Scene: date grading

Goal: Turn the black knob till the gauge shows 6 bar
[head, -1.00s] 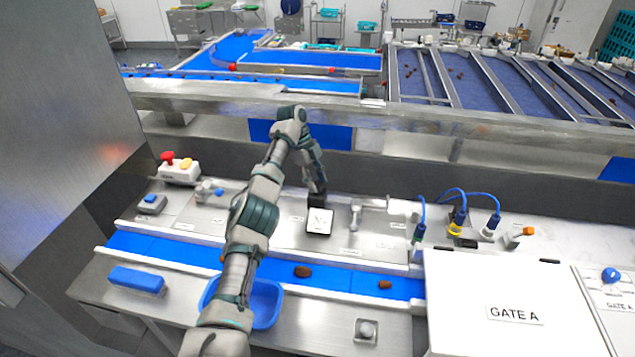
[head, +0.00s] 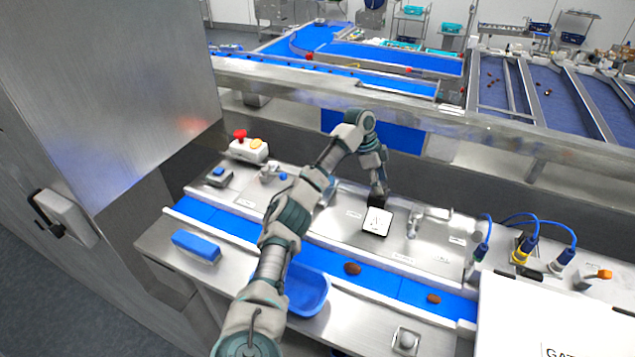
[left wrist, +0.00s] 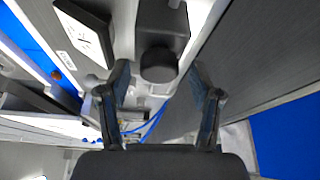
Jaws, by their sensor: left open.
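The black knob (left wrist: 159,66) shows in the left wrist view, a round dark end on a dark block. My left gripper (left wrist: 162,88) is open, with one finger on each side of the knob's near end; I cannot tell whether they touch it. The gauge, a white square face in a black frame (left wrist: 85,32), is at the upper left there. In the head view the gauge (head: 377,221) sits on the steel panel, just in front of my left gripper (head: 378,190). Its reading is too small to tell. My right gripper is out of view.
A tap-like metal fitting (head: 428,217) stands right of the gauge. Blue-cabled plugs (head: 523,248) are further right. A blue belt (head: 393,283) with brown dates runs in front, with a blue tub (head: 308,293) below. A red-button box (head: 248,149) is at the left.

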